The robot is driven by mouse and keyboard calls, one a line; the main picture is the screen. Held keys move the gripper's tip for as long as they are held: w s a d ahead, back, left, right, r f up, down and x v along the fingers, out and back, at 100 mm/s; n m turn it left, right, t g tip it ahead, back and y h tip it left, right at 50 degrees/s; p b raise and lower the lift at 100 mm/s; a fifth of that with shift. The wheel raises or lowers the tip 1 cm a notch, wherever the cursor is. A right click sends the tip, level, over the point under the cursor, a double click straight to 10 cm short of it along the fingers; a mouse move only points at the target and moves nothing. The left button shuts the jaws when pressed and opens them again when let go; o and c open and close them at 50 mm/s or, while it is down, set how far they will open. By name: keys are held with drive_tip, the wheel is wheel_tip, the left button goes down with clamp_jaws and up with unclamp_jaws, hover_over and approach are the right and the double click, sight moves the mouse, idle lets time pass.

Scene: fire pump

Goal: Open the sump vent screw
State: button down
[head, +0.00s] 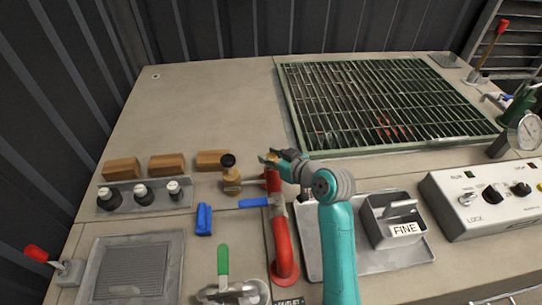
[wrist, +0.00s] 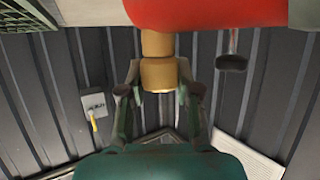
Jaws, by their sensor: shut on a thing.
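A brass screw-like fitting (wrist: 158,75), which looks like the sump vent screw, sits against the red pipe (wrist: 210,12) in the wrist view. My gripper (wrist: 160,92) has one finger on each side of it and is shut on it. In the head view my gripper (head: 270,158) is at the top end of the red pipe (head: 281,245), where a small bit of brass shows. The fingers hide most of the screw there. How far it is turned cannot be told.
A brass valve with a black knob (head: 231,172) stands close left of my gripper. A blue lever (head: 258,203) crosses the pipe below. A green-handled valve (head: 223,262), a FINE box (head: 392,218) and a control panel (head: 490,197) stand nearby. A green grating (head: 385,105) lies behind.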

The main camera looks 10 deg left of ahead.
sight(271, 156)
drive_tip(key=n+g+y, duration=0.1)
drive_tip(key=n+g, duration=0.2)
drive_tip(key=n+g+y, duration=0.2)
drive_tip(key=n+g, duration=0.1)
drive_tip(key=shift+g, duration=0.3)
drive_tip(key=n+g, duration=0.6)
drive_tip(key=g, duration=0.1)
drive_tip(key=shift+n+h, duration=0.3)
drive_tip(key=shift+h, duration=0.1)
drive_tip(key=shift+s+g, duration=0.1)
drive_tip(key=shift+g, duration=0.2)
drive_tip(key=c, duration=0.8)
unclamp_jaws()
wheel_tip(271, 156, up, 10)
drive_tip(key=shift+f, duration=0.1)
